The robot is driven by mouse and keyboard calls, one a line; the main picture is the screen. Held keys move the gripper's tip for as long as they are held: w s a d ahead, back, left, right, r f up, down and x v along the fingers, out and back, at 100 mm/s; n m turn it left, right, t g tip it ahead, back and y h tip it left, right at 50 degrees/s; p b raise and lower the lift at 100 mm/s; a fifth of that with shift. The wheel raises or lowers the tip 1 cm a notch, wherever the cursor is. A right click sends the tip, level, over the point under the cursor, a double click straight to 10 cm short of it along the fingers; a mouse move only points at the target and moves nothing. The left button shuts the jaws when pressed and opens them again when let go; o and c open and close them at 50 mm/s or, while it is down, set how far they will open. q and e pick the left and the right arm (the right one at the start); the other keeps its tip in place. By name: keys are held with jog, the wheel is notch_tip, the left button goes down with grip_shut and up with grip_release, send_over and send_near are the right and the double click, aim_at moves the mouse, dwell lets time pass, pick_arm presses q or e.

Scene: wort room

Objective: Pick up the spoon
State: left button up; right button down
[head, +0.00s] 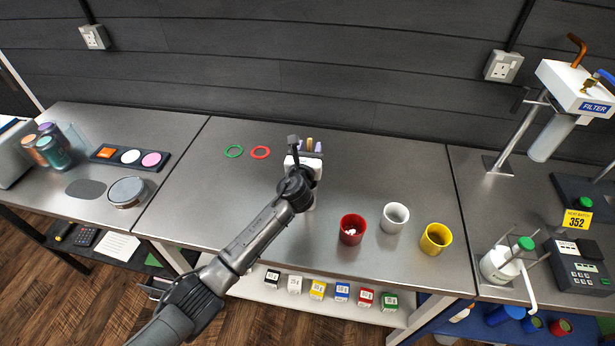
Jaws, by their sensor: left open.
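My left gripper (309,148) reaches in from the lower left over the middle of the steel table, pointing toward the back. Its jaws are open. A small tan-brown upright piece (310,143) shows at the fingertips. It may be part of the spoon, but my gripper hides most of what is there, and I cannot tell whether they touch. No whole spoon can be clearly made out. My right gripper is not in view.
Red (353,229), white (395,217) and yellow (436,238) cups stand right of my arm; the red one holds small white bits. Green (234,151) and red (260,152) rings lie left of my gripper. The table's (185,205) left part is clear.

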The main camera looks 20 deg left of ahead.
pick_arm(q)
grip_shut()
dwell(0.3)
notch_tip(320, 180, up, 10)
jog(key=shift+f+p, duration=0.1)
jog(key=shift+p, duration=0.85)
